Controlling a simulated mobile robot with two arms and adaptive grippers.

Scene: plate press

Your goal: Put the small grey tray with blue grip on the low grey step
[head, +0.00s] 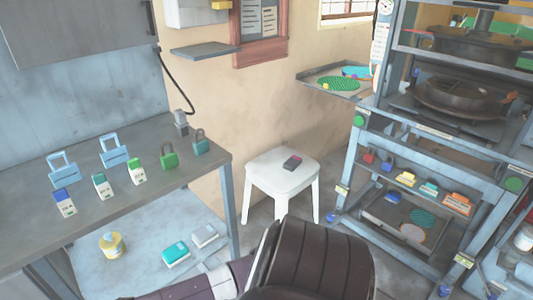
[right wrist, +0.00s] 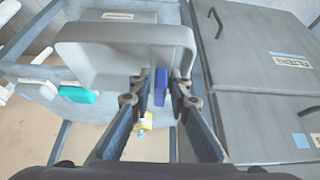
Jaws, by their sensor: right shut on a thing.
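In the right wrist view, my right gripper (right wrist: 163,92) is shut on the upright blue grip (right wrist: 161,85) of the small grey tray. The light grey tray (right wrist: 125,38) with rounded corners extends beyond the fingertips, tilted in this view. Its underside contact cannot be told. The tray and my right gripper do not show in the head view. I cannot pick out the low grey step with certainty in either view. My left gripper is in neither view.
A grey workbench (head: 190,140) holds tags and padlocks; boxes and a yellow can (head: 111,244) sit below. A white stool (head: 270,178) carries a small dark object. A blue-grey rack (head: 345,190) stands right. Grey cabinets (right wrist: 252,65) with handles fill the wrist view's right.

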